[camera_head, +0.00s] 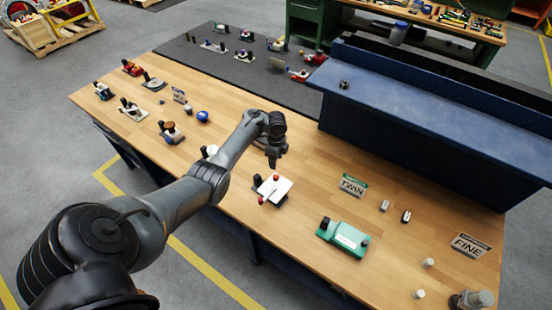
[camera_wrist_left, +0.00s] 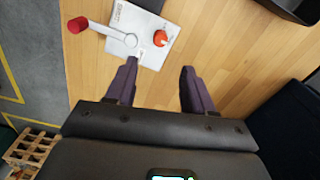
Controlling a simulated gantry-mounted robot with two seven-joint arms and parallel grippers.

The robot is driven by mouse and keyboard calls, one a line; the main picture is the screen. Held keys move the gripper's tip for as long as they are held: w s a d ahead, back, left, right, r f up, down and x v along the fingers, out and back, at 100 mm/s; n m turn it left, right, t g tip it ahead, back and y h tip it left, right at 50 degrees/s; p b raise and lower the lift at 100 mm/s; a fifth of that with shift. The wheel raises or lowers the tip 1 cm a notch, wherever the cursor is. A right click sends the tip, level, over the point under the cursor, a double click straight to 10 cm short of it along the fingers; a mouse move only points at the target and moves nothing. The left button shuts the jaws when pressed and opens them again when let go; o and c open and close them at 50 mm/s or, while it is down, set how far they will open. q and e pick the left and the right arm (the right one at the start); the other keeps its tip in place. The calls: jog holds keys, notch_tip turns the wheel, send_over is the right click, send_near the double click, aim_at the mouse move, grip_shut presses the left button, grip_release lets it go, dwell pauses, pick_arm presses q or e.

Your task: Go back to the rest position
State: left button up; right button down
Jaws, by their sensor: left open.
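A valve unit with a white plate (camera_head: 278,189) and red knobs stands on the workbench (camera_head: 325,170). In the left wrist view its white plate (camera_wrist_left: 122,16) shows with a red round knob (camera_wrist_left: 160,38), a red cylinder (camera_wrist_left: 77,25) and a grey ring. My left gripper (camera_head: 274,162) points down just above and behind this unit in the head view. My right gripper does not show.
A green unit (camera_head: 343,238) and TWIN (camera_head: 353,185) and FINE (camera_head: 469,245) signs stand on the right part of the bench. Several small valve units stand at the left and on the dark mat (camera_head: 205,62). A blue raised shelf (camera_head: 430,110) borders the back right.

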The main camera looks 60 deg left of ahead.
pick_arm(q)
jog(key=shift+f, duration=0.15)
jog(key=s+d+n+t+y+p, duration=0.15)
jog(key=s+d, duration=0.35)
jog(key=d, duration=0.5)
jog(key=s+d+n+t+y, duration=0.1)
jog(key=s+d+n+y, duration=0.3)
jog(key=d, duration=0.7)
jog(key=s+d+r+n+t+h, duration=0.1)
jog(key=s+d+r+n+h, duration=0.2)
jog(key=s+d+r, duration=0.7)
jog(key=s+d+h, duration=0.2)
jog(key=d, duration=0.2)
jog(key=shift+s+d+p, duration=0.2)
jog(key=shift+s+p, duration=0.1)
jog(key=shift+p, duration=0.1)
jog(key=shift+r+n+h, duration=0.1)
jog(key=shift+n+h, duration=0.15)
